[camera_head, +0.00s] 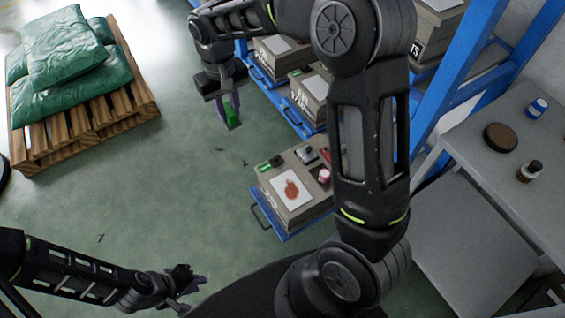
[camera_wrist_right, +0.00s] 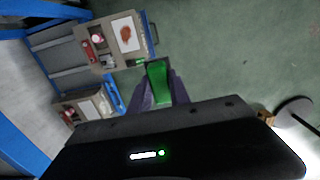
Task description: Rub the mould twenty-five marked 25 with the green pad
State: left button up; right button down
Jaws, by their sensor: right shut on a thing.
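My right gripper (camera_head: 227,108) is shut on the green pad (camera_head: 233,116), hanging above the floor to the left of the blue rack. In the right wrist view the pad (camera_wrist_right: 157,80) stands between the purple fingers (camera_wrist_right: 158,92). A grey-brown mould block (camera_head: 305,205) sits on a blue pulled-out tray, below and right of the pad and apart from it. On its top lies a white sheet with a red-brown stain (camera_head: 291,189). I cannot read a 25 on any block. My left gripper (camera_head: 190,287) is low at the left, small and dark, with no object visible in it.
More labelled blocks (camera_head: 309,92) stand on the blue rack (camera_head: 290,112) behind. Small items, including a pink-capped one (camera_head: 324,176), lie on the near block. A grey table (camera_head: 490,150) at right holds a brown disc (camera_head: 500,137) and small bottles. A pallet (camera_head: 90,120) with green sacks stands at left.

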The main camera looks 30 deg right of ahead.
jog(key=d+f+b, duration=0.5)
jog(key=f+b, duration=0.2)
jog(key=f, duration=0.4)
jog(key=s+d+f+b, duration=0.1)
jog(key=d+f+b, duration=0.4)
jog(key=f, duration=0.7)
jog(key=s+d+f+b, duration=0.1)
jog(key=d+f+b, duration=0.3)
jog(key=f+b, duration=0.5)
notch_tip(320, 180, down, 3)
jog(key=shift+d+r, duration=0.2)
jog(key=shift+d, duration=0.2)
